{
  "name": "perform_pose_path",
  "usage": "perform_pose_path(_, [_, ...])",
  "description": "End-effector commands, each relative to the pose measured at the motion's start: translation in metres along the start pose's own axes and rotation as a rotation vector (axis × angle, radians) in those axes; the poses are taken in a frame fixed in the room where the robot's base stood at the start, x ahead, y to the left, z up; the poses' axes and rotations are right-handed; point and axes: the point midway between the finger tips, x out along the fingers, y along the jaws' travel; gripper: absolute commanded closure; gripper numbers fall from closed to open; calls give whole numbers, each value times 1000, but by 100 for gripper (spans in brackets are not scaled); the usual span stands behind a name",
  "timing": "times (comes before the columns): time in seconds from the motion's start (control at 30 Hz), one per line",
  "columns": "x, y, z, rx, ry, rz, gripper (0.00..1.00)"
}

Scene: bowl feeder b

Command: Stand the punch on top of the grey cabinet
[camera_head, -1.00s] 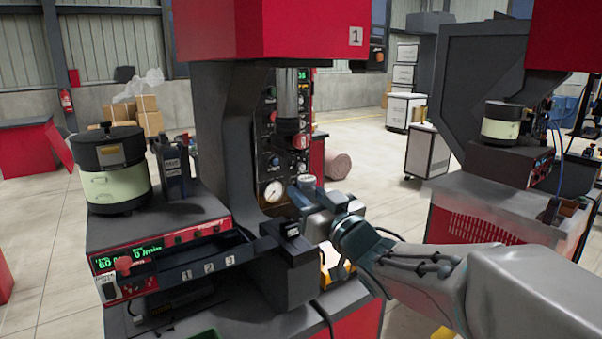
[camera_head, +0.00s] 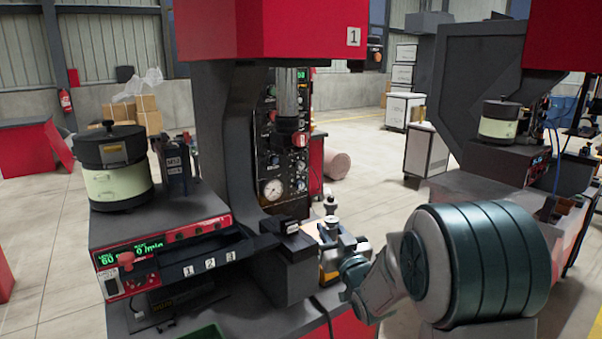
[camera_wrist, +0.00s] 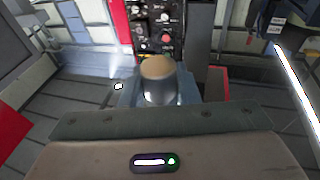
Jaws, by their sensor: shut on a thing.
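The punch is a small metal cylinder (camera_head: 331,207) with a rounded top, showing upright above my gripper (camera_head: 334,232), just right of the press column. In the wrist view the punch (camera_wrist: 158,85) has a tan top and a shiny grey body, between the blue-grey parts of my gripper. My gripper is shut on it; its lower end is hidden. A light grey cabinet (camera_head: 425,152) with a dark frame stands on the floor far behind, well apart from my gripper. I cannot tell for sure that this is the task's cabinet.
The press column (camera_head: 230,140) and its dark gauge panel (camera_head: 272,165) stand close left of my gripper. A feeder bowl (camera_head: 115,180) sits on a control box at the left. A second press (camera_head: 500,90) stands at right. Open floor lies between the machines.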

Motion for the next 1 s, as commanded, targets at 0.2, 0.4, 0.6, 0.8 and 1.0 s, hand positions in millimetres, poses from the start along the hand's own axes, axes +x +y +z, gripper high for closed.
perform_pose_path(0.2, [-7, 39, 70, -28, -7, 144, 100])
perform_pose_path(0.4, [-20, 65, 116, -52, -3, 256, 100])
perform_pose_path(0.6, [-30, 78, 138, -64, 2, 316, 100])
perform_pose_path(0.8, [-46, 72, 146, -60, 3, 378, 100])
perform_pose_path(1.0, [-82, 58, 150, -75, 2, 503, 100])
